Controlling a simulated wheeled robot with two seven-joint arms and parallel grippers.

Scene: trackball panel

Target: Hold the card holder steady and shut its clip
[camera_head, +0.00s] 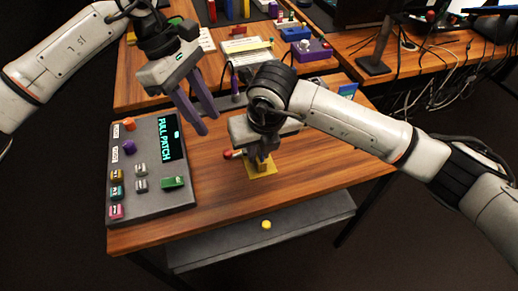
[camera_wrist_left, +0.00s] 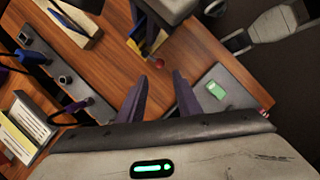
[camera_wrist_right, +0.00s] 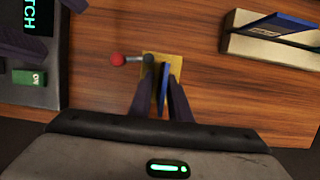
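The card holder is a yellow base (camera_wrist_right: 174,62) on the table, with a blue upright piece (camera_wrist_right: 163,88) and a short rod ending in a red knob (camera_wrist_right: 117,59). In the head view its yellow base (camera_head: 262,172) shows under my right gripper (camera_head: 260,158). The right fingers (camera_wrist_right: 161,80) straddle the blue piece, with a narrow gap seeming to show; contact is unclear. The red knob (camera_head: 228,154) sticks out to the left, and also shows in the left wrist view (camera_wrist_left: 159,63). My left gripper (camera_head: 206,120) is open and empty, above the table, left of and behind the holder.
A grey panel (camera_head: 185,203) with a "FULL PATCH" display and several coloured buttons lies left of the holder. A pale stand with a blue card (camera_wrist_right: 264,47) is right of it in the right wrist view. Bare wood (camera_head: 215,205) lies in front. A shelf (camera_head: 310,214) is below.

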